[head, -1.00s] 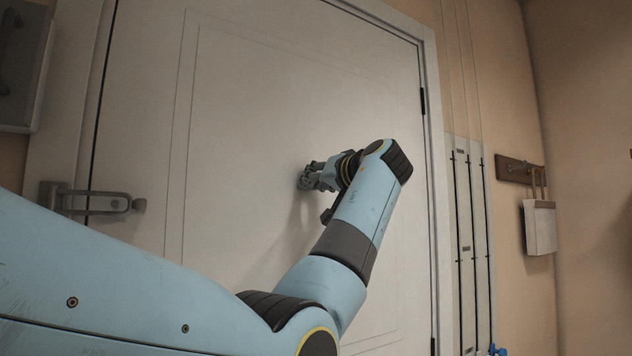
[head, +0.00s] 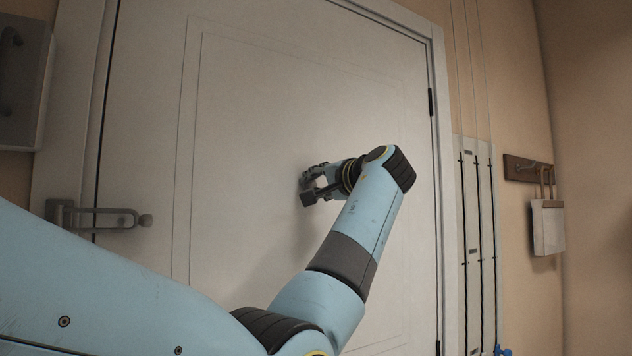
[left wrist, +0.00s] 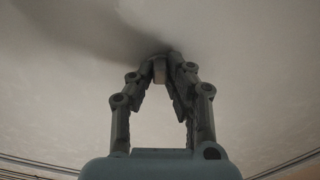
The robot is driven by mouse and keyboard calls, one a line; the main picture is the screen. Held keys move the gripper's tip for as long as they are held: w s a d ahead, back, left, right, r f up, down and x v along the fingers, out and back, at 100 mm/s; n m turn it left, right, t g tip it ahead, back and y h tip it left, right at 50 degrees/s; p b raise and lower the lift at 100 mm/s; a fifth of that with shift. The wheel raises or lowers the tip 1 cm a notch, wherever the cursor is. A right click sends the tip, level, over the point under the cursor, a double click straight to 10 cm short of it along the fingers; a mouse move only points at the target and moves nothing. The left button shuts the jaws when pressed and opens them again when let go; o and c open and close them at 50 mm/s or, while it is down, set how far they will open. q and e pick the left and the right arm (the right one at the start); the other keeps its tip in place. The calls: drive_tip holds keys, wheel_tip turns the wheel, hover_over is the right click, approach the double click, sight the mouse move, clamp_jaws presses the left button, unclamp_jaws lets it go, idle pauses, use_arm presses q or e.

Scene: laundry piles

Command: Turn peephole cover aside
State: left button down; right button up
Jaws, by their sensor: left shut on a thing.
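The white door (head: 250,110) fills the middle of the head view. My left gripper (head: 306,178) is at the door's face, in the middle of the panel. In the left wrist view my left gripper (left wrist: 168,66) has its fingers drawn together at the door surface. They are shut on a small light piece, the peephole cover (left wrist: 159,72), which shows between the fingertips. In the head view the cover is hidden by the gripper, and its exact angle cannot be told. My right gripper is in neither view.
A metal swing-bar latch (head: 100,217) is on the door's left edge. A grey wall box (head: 25,80) is at the upper left. A hook board (head: 527,168) with a hanging bag (head: 547,228) is on the right wall. The door face around the gripper is clear.

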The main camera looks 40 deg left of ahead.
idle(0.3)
use_arm(q)
drive_tip(key=c, duration=1.3)
unclamp_jaws()
drive_tip(key=shift+d, duration=0.15)
drive_tip(key=v, duration=0.7)
drive_tip(key=shift+d, duration=0.15)
